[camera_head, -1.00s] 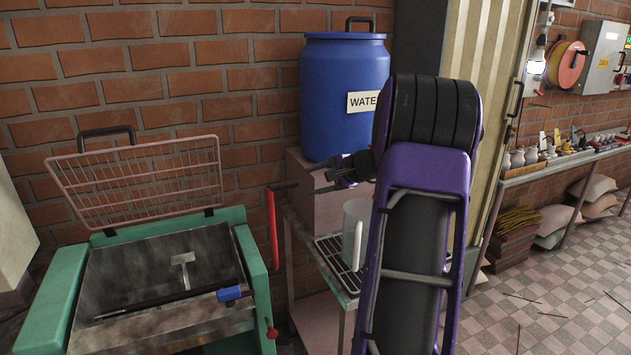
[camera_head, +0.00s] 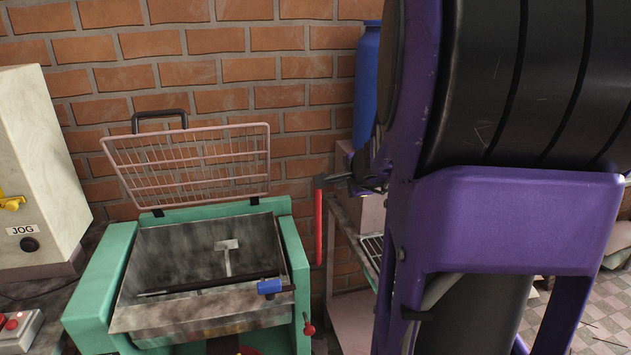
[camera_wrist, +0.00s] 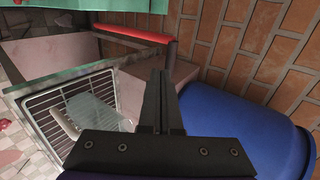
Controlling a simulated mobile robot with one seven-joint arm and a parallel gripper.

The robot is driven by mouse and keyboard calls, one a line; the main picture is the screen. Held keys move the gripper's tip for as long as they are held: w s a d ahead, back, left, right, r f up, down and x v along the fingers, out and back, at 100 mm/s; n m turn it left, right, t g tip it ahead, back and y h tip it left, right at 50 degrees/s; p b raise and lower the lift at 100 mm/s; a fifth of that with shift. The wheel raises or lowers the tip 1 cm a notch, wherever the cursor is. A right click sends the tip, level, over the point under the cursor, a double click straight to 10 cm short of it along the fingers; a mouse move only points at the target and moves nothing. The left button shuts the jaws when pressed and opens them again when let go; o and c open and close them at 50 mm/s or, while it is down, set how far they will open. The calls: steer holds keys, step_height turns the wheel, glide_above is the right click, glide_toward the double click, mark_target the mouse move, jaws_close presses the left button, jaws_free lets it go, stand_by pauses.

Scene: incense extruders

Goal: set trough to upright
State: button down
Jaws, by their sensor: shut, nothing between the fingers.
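The grey metal trough (camera_head: 165,245) sits between the green sides (camera_head: 95,290) of the machine in the head view. Its open top faces up and toward me; I cannot tell its exact tilt. A T-shaped metal piece (camera_head: 228,258) and a dark rod with a blue end (camera_head: 269,287) lie in or across it. A red-handled lever (camera_head: 318,228) hangs at the machine's right side; its red grip (camera_wrist: 130,34) also shows in the wrist view. My gripper (camera_head: 338,178) is shut and empty, just right of the lever's top. Its fingers (camera_wrist: 160,78) point toward the red grip, apart from it.
A raised wire guard (camera_head: 190,165) stands behind the trough against the brick wall. A blue barrel (camera_head: 367,85) is behind my arm. A JOG control box (camera_head: 35,170) stands left.

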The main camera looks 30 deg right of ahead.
steer(key=w+r+x, duration=0.1)
steer(key=x, duration=1.2)
steer(key=shift+r, duration=0.25)
steer(key=shift+d, duration=0.15)
steer(key=shift+w+d+r+p, duration=0.1)
steer(key=shift+w+d+p, duration=0.1)
steer(key=shift+w, duration=0.55)
steer(key=shift+w+d+r+p, duration=0.15)
steer(key=shift+w, duration=0.6)
steer(key=shift+r, duration=0.1)
steer(key=shift+s, duration=0.1)
